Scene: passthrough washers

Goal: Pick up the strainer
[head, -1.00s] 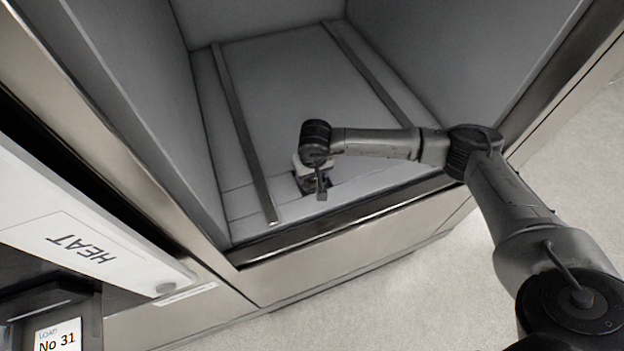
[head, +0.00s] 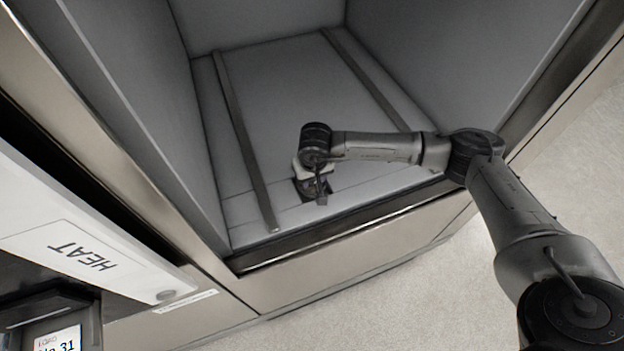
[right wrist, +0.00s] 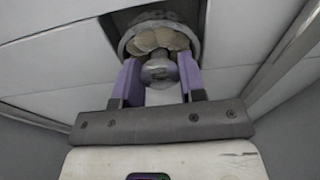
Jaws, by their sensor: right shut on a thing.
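The strainer (right wrist: 164,39) shows in the right wrist view as a round metal rim with tan, rounded lumps inside and a round knob (right wrist: 159,71) in front. It sits at a dark opening in the washer chamber floor. My right gripper (right wrist: 160,75) has purple fingers on either side of the knob and is shut on the strainer. In the head view the right gripper (head: 314,186) is low at the dark opening near the chamber's front edge, and my wrist hides most of the strainer. My left gripper is not in view.
The washer chamber has grey walls and two metal rails (head: 243,140) along its floor. A metal front sill (head: 340,225) borders it. The chamber floor between the rails is otherwise clear.

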